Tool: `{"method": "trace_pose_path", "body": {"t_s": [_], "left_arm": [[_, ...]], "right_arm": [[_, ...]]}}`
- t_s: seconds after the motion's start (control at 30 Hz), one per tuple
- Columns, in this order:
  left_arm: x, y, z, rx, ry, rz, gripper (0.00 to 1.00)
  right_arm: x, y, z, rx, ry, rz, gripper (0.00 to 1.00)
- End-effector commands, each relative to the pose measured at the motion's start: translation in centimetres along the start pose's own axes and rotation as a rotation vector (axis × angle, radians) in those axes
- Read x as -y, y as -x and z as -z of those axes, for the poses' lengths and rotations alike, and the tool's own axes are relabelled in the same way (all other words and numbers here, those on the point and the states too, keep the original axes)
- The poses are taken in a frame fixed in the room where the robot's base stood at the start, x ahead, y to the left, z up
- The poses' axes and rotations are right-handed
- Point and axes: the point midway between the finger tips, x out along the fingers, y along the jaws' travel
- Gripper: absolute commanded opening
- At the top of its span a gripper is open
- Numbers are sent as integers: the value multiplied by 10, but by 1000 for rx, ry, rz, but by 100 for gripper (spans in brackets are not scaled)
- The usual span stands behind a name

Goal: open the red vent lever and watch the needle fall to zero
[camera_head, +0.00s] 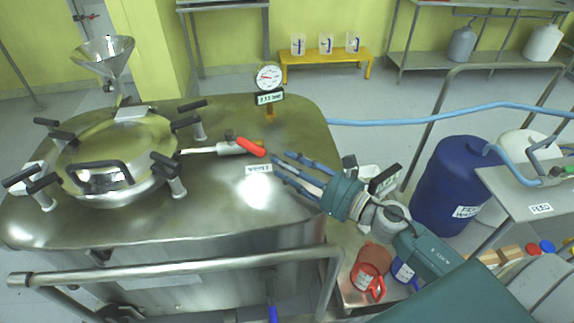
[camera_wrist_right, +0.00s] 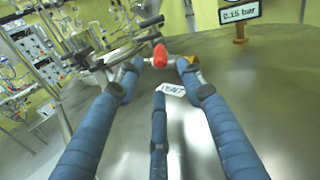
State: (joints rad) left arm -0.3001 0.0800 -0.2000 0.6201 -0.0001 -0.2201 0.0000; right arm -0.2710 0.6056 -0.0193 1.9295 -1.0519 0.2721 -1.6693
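The red vent lever (camera_head: 251,147) sits on a small valve on the steel vessel lid, beside a white "VENT" label (camera_head: 259,169). Its red end also shows in the right wrist view (camera_wrist_right: 160,56). My right gripper (camera_head: 279,167) reaches in from the right, its blue fingers spread and empty. The tips are close to the lever's red end, which shows between and beyond them; I cannot tell if they touch. The round pressure gauge (camera_head: 268,77) stands behind; its needle is too small to read. My left gripper is not in view.
A round clamped hatch (camera_head: 118,150) and a steel funnel (camera_head: 104,58) are on the left. A steel rail (camera_head: 180,267) runs along the front. A blue drum (camera_head: 450,185) and a red jug (camera_head: 371,265) stand right. The lid between lever and gauge is clear.

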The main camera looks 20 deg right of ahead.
Motion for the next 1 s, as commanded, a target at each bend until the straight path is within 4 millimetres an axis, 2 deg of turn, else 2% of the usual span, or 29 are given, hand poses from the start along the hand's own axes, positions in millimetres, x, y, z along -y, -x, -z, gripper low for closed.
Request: {"method": "trace_pose_path", "body": {"t_s": [0.13,0.3,0.33,0.37,0.47,0.6,0.7,0.8,0.9,1.0], "left_arm": [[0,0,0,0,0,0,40],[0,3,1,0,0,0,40],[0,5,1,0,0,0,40],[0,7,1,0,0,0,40],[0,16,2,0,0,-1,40],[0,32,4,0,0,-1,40],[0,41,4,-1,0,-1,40],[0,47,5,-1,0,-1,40],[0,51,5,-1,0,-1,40],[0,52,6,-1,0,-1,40]], "right_arm": [[0,0,0,0,0,0,38],[-2,-1,-8,21,-79,17,4],[-3,-1,-12,31,-121,28,0],[-4,-1,-17,44,-178,40,0],[-6,0,-36,100,-458,98,0],[-14,5,-54,175,-1050,196,0],[-31,7,-55,191,-1476,246,0],[-54,7,-53,178,-1815,268,0],[-74,6,-54,156,-2043,273,0],[-86,5,-55,140,-2160,271,0]]}}
